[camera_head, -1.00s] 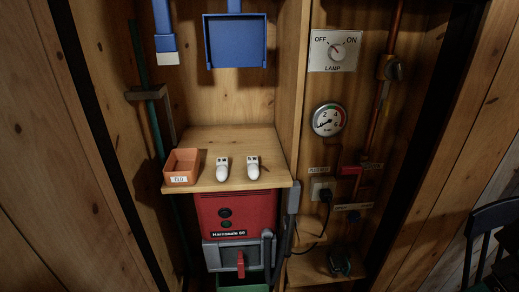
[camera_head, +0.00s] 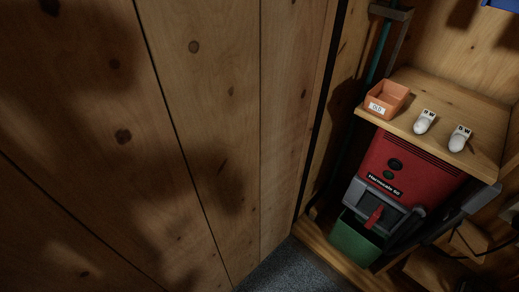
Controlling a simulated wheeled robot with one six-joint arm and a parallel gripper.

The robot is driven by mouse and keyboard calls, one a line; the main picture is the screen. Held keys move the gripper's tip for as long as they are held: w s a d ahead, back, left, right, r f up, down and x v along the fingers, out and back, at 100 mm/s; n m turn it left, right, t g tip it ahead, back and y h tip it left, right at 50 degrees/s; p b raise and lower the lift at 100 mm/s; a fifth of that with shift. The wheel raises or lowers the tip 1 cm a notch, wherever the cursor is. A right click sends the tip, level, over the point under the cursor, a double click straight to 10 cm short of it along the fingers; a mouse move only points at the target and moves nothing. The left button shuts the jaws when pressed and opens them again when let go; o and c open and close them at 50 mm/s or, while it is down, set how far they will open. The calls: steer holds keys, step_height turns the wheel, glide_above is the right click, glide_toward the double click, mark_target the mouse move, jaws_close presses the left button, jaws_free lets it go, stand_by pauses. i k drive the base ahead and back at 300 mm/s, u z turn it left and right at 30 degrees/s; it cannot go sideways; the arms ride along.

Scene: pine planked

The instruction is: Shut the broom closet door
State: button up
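The broom closet stands open on the right, with its wooden shelf (camera_head: 480,98) and the things inside in plain sight. A tall pine-planked panel (camera_head: 215,110) fills the left and middle, with a dark vertical strip (camera_head: 327,110) between it and the closet interior. I cannot tell whether this panel is the open door or the room's wall. No handle or hinge shows on it. My gripper is not in view.
An orange box (camera_head: 387,98) and two white bulb-like items (camera_head: 424,122) (camera_head: 459,138) sit on the shelf. Below are a red machine (camera_head: 405,165) and a green bin (camera_head: 354,238). Dark grey floor (camera_head: 285,270) shows at the bottom.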

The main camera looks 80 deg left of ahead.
mark_target(146, 145)
steer(key=k, duration=2.35)
steer(key=u, duration=2.15)
steer(key=i, duration=0.3)
steer(key=z, duration=0.4)
